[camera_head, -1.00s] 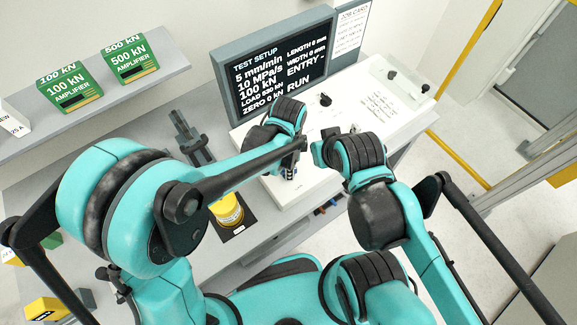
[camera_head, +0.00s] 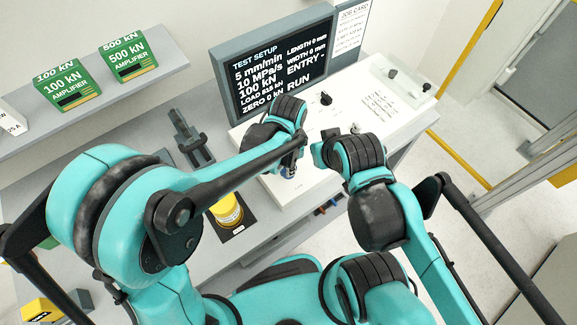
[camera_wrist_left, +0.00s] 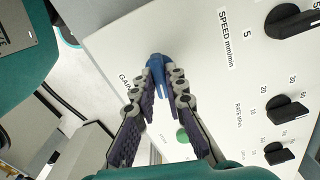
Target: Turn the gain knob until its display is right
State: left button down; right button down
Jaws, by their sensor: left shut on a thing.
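The blue gain knob (camera_wrist_left: 157,68) stands on the white panel beside the word GAIN in the left wrist view. My left gripper (camera_wrist_left: 158,86) is shut on it, one finger on each side. In the head view the left gripper (camera_head: 290,165) reaches down to the panel's near left part, and its arm hides most of the knob. The display (camera_head: 275,70) reads TEST SETUP, 5 mm/min, 10 MPa/s, 100 kN, ZERO 0 kN, and a small LOAD line that looks like 515 kN. My right gripper's fingers are hidden behind its arm.
The white panel (camera_head: 385,125) also carries black knobs, including the speed knob (camera_wrist_left: 290,22), and a green button (camera_wrist_left: 182,135). A job card (camera_head: 353,28) stands beside the display. Green amplifier boxes (camera_head: 128,57) sit on the shelf.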

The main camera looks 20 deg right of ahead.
pick_arm(q)
jog(key=shift+n+b, duration=0.3)
jog(key=shift+n, duration=1.3)
jog(key=c, duration=1.6)
grip_release()
jog(key=shift+o, duration=0.2)
notch_tip(320, 180, up, 12)
jog(key=shift+a, duration=0.1)
